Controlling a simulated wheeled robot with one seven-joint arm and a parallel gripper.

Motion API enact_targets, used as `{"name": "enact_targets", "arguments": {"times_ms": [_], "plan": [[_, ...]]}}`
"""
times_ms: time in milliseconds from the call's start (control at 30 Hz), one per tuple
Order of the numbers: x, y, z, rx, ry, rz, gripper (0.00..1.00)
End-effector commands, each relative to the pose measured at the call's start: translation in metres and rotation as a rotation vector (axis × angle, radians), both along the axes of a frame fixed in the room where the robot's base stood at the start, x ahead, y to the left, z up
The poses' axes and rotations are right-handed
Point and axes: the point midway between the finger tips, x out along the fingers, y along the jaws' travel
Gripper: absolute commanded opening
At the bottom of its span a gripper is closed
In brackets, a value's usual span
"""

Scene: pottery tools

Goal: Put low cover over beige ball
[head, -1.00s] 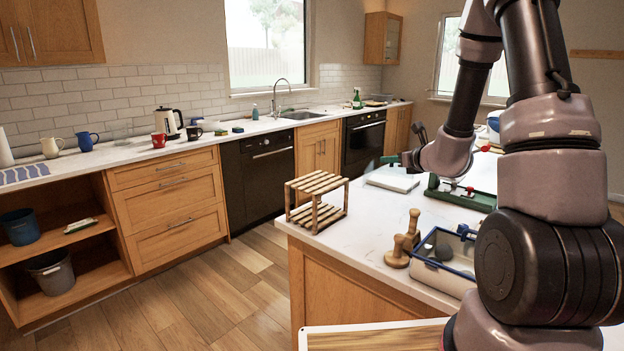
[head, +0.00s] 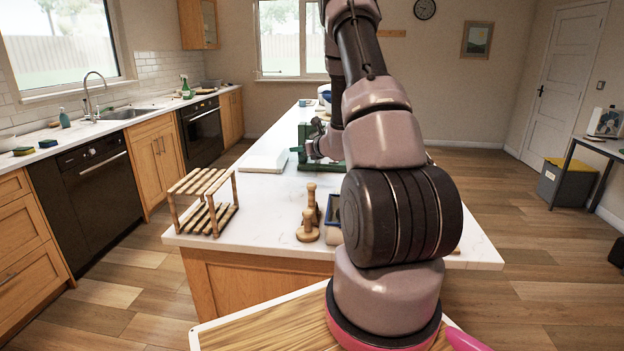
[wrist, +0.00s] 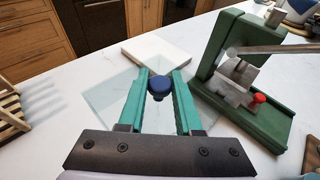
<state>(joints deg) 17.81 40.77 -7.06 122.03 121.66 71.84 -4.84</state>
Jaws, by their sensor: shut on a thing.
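My gripper (wrist: 160,88) shows in the wrist view with its green fingers closed on a blue knob (wrist: 159,85). The knob tops a clear, see-through low cover (wrist: 104,98), whose faint square outline spreads under the fingers over the white worktop. I cannot tell whether the cover touches the worktop. In the head view my arm hides most of the gripper and the cover. I cannot make out the beige ball in either view.
A white slab (head: 265,160) lies beyond the cover. A green metal device with a red knob (wrist: 258,98) stands close on the right. A wooden rack (head: 203,200) and wooden tools (head: 309,222) stand near the island's front edge. A blue-rimmed box (head: 332,212) is partly hidden.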

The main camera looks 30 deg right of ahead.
Motion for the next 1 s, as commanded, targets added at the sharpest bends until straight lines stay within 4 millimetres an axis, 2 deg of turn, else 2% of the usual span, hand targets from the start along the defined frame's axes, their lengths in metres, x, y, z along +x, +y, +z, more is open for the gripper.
{"name": "enact_targets", "arguments": {"times_ms": [33, 100, 267, 500, 900, 933, 1000], "plan": [[0.000, 0.000, -0.011, 0.002, 0.002, -0.001, 0.00], [0.000, 0.000, -0.020, 0.002, 0.001, -0.001, 0.00], [0.000, 0.000, -0.031, 0.001, -0.001, 0.000, 0.00], [0.000, 0.001, -0.064, 0.002, 0.001, 0.000, 0.00], [0.000, 0.001, -0.071, 0.000, -0.001, 0.001, 0.00], [0.000, 0.001, -0.072, 0.000, -0.001, 0.001, 0.37], [0.000, 0.001, -0.071, 0.000, -0.001, 0.001, 0.63]]}}
